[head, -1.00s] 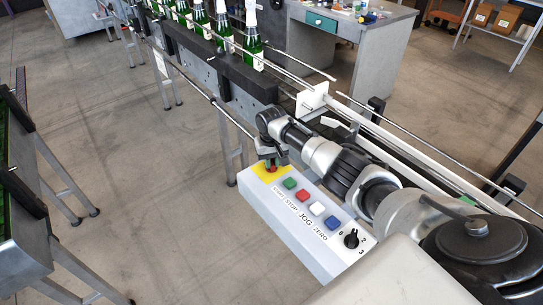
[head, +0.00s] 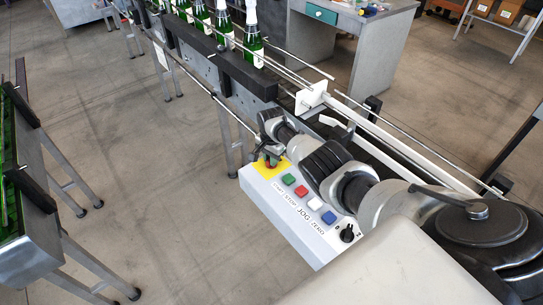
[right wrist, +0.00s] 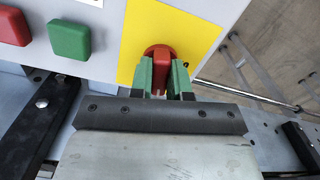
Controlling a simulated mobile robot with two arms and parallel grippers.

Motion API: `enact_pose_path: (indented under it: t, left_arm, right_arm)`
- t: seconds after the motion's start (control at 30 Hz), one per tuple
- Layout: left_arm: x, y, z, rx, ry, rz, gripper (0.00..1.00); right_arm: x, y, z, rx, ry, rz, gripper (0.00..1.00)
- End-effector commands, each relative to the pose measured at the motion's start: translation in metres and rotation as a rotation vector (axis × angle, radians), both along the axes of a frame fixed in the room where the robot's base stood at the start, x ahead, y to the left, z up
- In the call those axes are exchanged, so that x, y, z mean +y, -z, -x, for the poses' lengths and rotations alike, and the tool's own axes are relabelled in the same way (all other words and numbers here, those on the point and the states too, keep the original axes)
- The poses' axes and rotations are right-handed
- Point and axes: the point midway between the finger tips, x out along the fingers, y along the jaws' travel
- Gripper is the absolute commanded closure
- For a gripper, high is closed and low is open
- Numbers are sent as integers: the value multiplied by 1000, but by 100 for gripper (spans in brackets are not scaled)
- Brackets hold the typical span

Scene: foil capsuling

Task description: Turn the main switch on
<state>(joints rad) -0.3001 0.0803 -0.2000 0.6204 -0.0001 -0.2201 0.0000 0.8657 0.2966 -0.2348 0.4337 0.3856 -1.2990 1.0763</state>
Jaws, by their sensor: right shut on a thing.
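The main switch is a red rotary knob (right wrist: 158,54) on a yellow plate (right wrist: 205,28) at one end of the white control box (head: 281,225). My right gripper (right wrist: 160,80) is shut on the knob's grip, with one green finger on each side of it. In the right wrist view the grip lies lengthwise between the fingers. In the head view my right gripper (head: 271,162) reaches down onto the yellow plate and hides most of the knob. My left gripper is not in view.
Beside the yellow plate are a green button (head: 288,179), a red button (head: 301,191), a white button (head: 315,203), a blue button (head: 329,217) and a black selector (head: 347,233). The conveyor with green bottles (head: 253,43) runs behind the box.

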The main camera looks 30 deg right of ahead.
Motion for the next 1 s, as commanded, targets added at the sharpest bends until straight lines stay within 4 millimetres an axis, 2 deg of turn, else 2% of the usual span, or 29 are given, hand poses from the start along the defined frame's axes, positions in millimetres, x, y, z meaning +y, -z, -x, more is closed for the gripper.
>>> enact_pose_path:
  t: [0.4,1.0]
  left_arm:
    - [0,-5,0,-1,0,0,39]
    - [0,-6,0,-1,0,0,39]
  right_arm:
    - [-1,-2,-2,-5,214,4,100]
    - [-2,-3,-2,-7,255,3,100]
